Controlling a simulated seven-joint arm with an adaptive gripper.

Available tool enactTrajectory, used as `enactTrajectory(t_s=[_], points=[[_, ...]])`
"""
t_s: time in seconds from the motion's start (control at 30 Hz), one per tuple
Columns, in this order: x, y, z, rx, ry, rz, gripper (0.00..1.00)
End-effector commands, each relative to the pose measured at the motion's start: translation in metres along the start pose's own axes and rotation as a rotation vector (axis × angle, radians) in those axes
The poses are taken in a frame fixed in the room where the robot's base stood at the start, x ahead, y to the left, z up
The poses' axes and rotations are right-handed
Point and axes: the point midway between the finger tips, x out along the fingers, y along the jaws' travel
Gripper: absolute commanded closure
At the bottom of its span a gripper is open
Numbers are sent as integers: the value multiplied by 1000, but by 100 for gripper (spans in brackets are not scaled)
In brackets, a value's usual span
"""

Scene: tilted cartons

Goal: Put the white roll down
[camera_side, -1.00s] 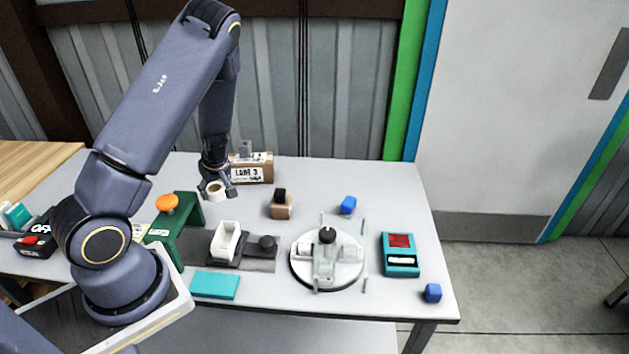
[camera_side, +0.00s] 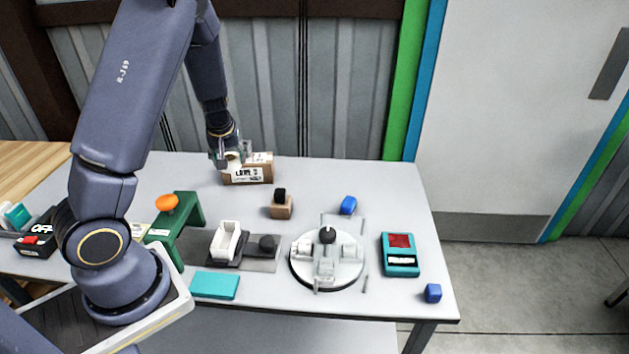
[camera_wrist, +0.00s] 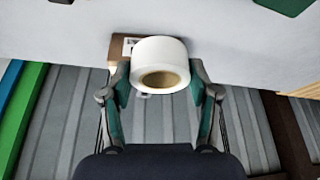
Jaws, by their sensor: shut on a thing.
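The white roll (camera_wrist: 160,54) has a tan core and sits between the two fingers of my gripper (camera_wrist: 161,90) in the wrist view. My gripper is shut on it. In the side view the roll (camera_side: 234,159) shows small at the tip of my gripper (camera_side: 230,160), near the table's back edge. It is in front of the left end of a brown carton (camera_side: 247,176) with a white label. I cannot tell whether the roll touches the carton. The carton is partly hidden behind the roll in the wrist view (camera_wrist: 118,48).
A wooden block with a black top (camera_side: 281,208) stands right of the carton. A green stand with an orange knob (camera_side: 190,212), a white bin (camera_side: 227,240), a round white turntable (camera_side: 300,275) and a teal device (camera_side: 399,262) stand further forward. The table's back left is clear.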

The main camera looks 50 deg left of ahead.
Motion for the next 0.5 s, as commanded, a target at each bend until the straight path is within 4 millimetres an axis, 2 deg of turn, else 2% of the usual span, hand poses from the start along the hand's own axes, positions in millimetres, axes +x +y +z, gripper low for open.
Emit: enactTrajectory(t_s=[0.17, 0.3, 0.4, 0.5], points=[[17, 59, 11, 300, 1, 129, 83], [23, 121, 29, 553, 2, 230, 83], [22, 148, 38, 634, 2, 262, 83], [19, 163, 43, 661, 2, 273, 83]])
